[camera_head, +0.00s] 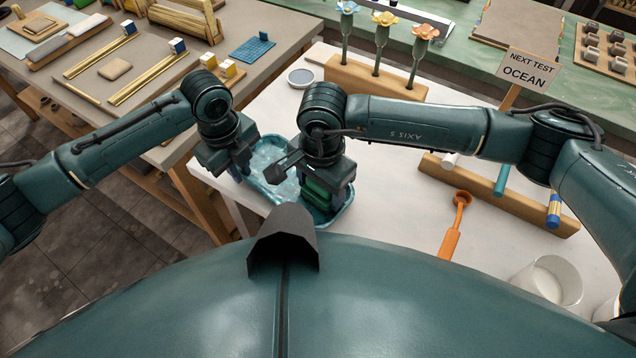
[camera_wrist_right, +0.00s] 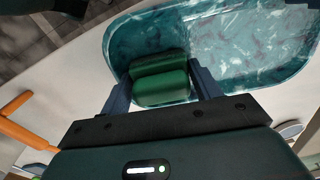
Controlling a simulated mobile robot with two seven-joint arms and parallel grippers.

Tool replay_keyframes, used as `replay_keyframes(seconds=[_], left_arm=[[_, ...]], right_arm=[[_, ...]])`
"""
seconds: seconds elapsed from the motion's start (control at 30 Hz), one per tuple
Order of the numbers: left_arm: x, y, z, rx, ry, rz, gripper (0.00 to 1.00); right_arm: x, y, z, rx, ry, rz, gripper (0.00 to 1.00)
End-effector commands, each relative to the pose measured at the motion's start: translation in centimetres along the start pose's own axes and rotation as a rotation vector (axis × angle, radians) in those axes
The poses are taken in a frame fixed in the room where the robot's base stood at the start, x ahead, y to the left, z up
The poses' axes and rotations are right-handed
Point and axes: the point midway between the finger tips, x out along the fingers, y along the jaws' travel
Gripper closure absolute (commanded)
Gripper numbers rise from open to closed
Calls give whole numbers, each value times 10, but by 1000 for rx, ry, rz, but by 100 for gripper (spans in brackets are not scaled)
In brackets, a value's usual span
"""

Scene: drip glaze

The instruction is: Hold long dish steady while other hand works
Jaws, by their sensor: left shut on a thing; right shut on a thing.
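The long dish (camera_head: 271,150) is blue-green with a marbled glaze and lies on the white table near its left edge. It also shows in the right wrist view (camera_wrist_right: 245,50). My left gripper (camera_head: 238,172) is at the dish's left end, shut on its rim; its fingertips are partly hidden. My right gripper (camera_head: 320,203) is over the dish's near right end. It is shut on a green two-lobed block (camera_wrist_right: 160,82), which sits between its fingers at the dish's end. Whether the block touches the dish floor is unclear.
A wooden rack (camera_head: 500,195) with coloured tubes, a flower stand (camera_head: 375,80), a small round dish (camera_head: 300,76) and an "OCEAN" sign (camera_head: 527,73) are farther back. The table's middle is clear.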

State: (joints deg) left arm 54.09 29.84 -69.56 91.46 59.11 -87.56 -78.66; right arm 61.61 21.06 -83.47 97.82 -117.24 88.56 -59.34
Motion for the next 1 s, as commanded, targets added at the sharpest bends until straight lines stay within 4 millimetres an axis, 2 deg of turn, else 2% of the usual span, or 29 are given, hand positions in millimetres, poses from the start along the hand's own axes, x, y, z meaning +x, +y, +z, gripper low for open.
replay_keyframes(seconds=[0.03, 0.13, 0.6, 0.7, 1.0], left_arm=[[-2, 2, 10, -18, -21, 3, 100], [-2, 2, 10, -18, -21, 3, 100], [1, 3, 6, -12, -13, 10, 100], [2, 3, 5, -10, -10, 10, 100], [4, 4, 1, -3, -2, 13, 100]], right_arm=[[10, 9, 1, 0, -1, 31, 74], [4, 8, 1, -1, -2, 31, 74], [-54, 4, 2, -5, -2, 19, 74], [-62, 4, 2, -5, -2, 17, 74], [-65, 3, 2, -5, -2, 15, 74]])
